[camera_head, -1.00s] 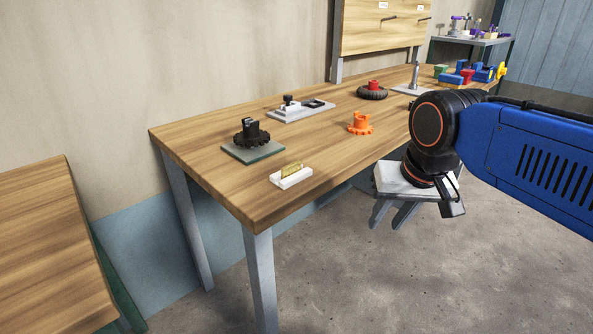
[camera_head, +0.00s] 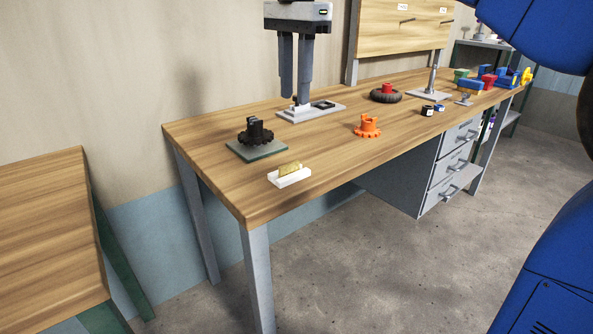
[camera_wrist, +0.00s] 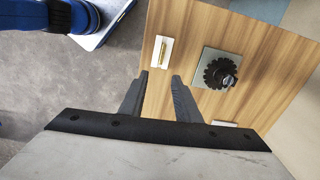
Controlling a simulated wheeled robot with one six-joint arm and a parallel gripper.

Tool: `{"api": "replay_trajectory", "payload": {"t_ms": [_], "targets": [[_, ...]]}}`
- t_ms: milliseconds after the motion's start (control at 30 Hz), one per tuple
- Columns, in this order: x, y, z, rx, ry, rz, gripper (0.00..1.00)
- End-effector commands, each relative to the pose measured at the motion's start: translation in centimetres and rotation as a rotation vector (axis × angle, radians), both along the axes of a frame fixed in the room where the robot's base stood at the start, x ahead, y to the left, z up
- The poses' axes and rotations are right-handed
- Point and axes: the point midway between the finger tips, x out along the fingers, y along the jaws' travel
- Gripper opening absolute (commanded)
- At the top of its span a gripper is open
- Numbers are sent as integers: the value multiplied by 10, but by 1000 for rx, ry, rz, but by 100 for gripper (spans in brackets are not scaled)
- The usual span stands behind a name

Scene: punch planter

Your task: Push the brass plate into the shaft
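The brass plate (camera_head: 290,169) stands on edge in a white holder (camera_head: 291,180) near the table's front left. In the wrist view the brass plate (camera_wrist: 163,50) lies beyond the left fingertip. A black gear (camera_head: 250,139) with an upright black slotted hub (camera_head: 255,129) sits on a grey-green base (camera_head: 262,153). The hub may be the shaft; I cannot see into its opening. The gear (camera_wrist: 216,74) is right of my fingers in the wrist view. My gripper (camera_head: 296,99) points down, in line with the grey fixture at the back. In the wrist view my gripper (camera_wrist: 160,74) is open and empty.
The grey fixture (camera_head: 318,112) lies behind the gear. An orange gear (camera_head: 367,129), a wheel with a red hub (camera_head: 386,95) and a grey post stand (camera_head: 431,90) are farther right. The tabletop (camera_head: 325,151) between the holder and the orange gear is clear.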

Motion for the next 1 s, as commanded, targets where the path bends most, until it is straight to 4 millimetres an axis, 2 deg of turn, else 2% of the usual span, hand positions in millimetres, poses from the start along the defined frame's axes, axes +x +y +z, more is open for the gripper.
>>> {"api": "replay_trajectory", "payload": {"t_ms": [100, 267, 367, 800, 1000], "targets": [[5, 17, 8, -9, 16, -39, 30], [6, 24, 6, -12, 23, -63, 30], [5, 23, -6, -14, 26, -64, 30], [5, 23, -83, -13, 24, -63, 30], [5, 23, -107, -13, 24, -62, 30]]}}
